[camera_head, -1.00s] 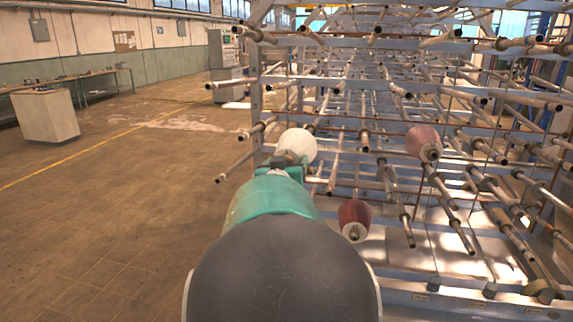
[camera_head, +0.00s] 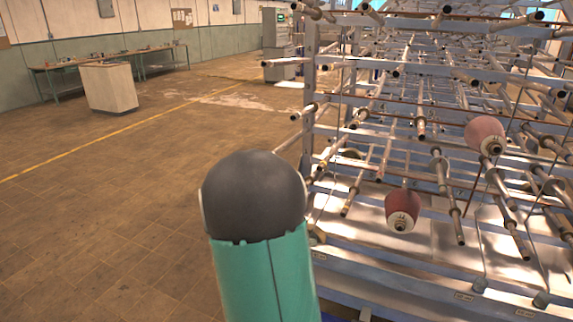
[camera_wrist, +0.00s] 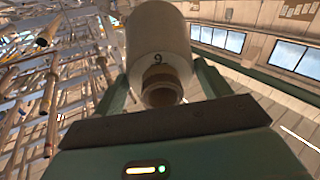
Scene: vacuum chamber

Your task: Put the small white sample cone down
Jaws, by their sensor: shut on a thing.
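In the wrist view, the white sample cone (camera_wrist: 158,38) sits between the two green fingers of my gripper (camera_wrist: 162,84). My gripper is shut on it. Its narrow brown core end points toward the wrist camera, and a dark mark like a 9 shows beside the core. The cone's far end is out of the picture. In the head view, neither the cone nor my gripper shows; only a dark joint and teal link of my arm stand at the lower middle.
A metal rack (camera_head: 430,140) with many projecting rods fills the right. It carries two reddish cones (camera_head: 403,208) (camera_head: 484,133). A pale box-shaped stand (camera_head: 109,88) and a long workbench (camera_head: 60,72) are at the back left. A grey cabinet (camera_head: 276,38) stands beyond. The floor (camera_head: 110,200) at left is clear.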

